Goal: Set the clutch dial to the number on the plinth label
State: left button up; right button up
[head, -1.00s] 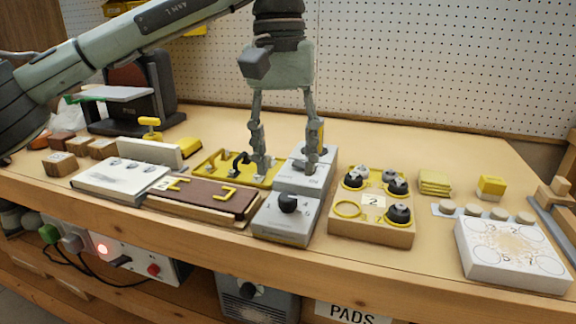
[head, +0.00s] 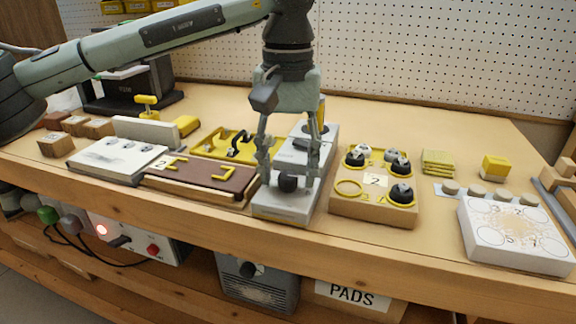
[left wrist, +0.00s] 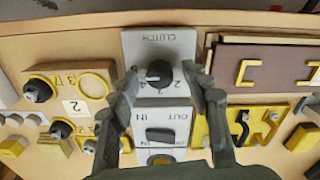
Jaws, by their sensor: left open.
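The clutch dial is a black round knob (head: 288,183) on a light grey box (head: 272,205) near the bench's front edge. In the left wrist view the knob (left wrist: 158,73) sits under the word CLUTCH, with small numbers around it. A pale pointer mark is on the knob; I cannot tell surely which number it meets. A white label reading 2 (head: 375,181) lies on a wooden plinth (head: 370,208) to the right; the label also shows in the left wrist view (left wrist: 76,108). My left gripper (head: 289,179) is open, its fingers on either side of the knob. Contact cannot be told.
Behind the dial stands a grey switch panel marked IN and OUT (left wrist: 160,118). A brown board (head: 205,177) with yellow brackets lies close on the left. The plinth carries yellow rings and black knobs. A white box (head: 515,235) stands at the far right.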

pick_arm(q)
jog(key=shift+c, duration=0.4)
jog(key=shift+c, duration=1.1)
grip_shut()
